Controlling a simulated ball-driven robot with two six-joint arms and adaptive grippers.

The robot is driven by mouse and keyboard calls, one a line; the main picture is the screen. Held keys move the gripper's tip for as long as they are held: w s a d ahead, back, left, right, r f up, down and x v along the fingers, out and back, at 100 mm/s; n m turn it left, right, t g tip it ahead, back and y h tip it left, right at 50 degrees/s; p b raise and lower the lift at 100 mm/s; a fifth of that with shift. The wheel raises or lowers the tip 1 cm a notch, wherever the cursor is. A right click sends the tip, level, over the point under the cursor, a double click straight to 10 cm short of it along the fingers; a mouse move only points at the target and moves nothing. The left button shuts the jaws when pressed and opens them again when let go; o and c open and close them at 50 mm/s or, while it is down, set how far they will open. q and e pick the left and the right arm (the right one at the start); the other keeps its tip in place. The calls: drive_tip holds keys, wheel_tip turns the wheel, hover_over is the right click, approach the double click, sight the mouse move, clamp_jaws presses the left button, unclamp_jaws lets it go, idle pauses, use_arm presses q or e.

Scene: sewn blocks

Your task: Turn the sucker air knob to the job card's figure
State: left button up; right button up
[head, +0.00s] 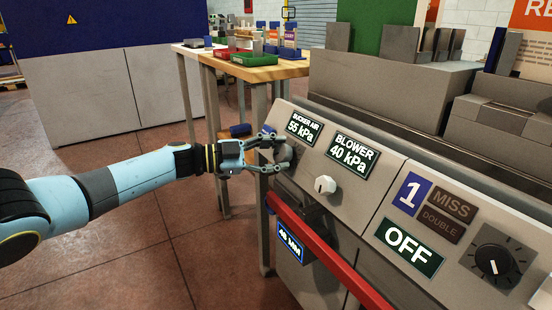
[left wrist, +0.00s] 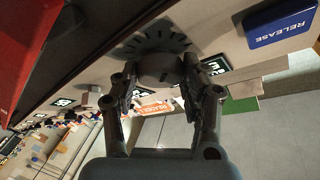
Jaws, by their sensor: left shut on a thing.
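The sucker air knob (head: 283,154) is a grey knob on the sloped panel, below the "SUCKER AIR" display (head: 304,129), which reads 55 kPa. My left gripper (head: 274,152) is shut on this knob and partly hides it in the head view. In the left wrist view the knob (left wrist: 158,68) sits between the two fingers (left wrist: 160,78), with a dark ring of scale marks behind it. My right gripper is not in view. I cannot make out a job card.
Right of it are the "BLOWER" display (head: 349,155) at 40 kPa, its pale knob (head: 325,185), an "OFF" display (head: 408,246) and a black knob (head: 495,261). A red rail (head: 325,255) runs along the panel's front. A wooden table (head: 255,72) with trays stands behind.

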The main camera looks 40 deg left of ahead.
use_arm(q)
drive_tip(key=shift+a+m+g, duration=0.1)
drive_tip(key=shift+m+g, duration=0.4)
drive_tip(key=shift+m, duration=0.4)
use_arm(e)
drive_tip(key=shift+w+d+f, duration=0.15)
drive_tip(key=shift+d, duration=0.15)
use_arm(q)
drive_tip(key=shift+m+h, duration=0.3)
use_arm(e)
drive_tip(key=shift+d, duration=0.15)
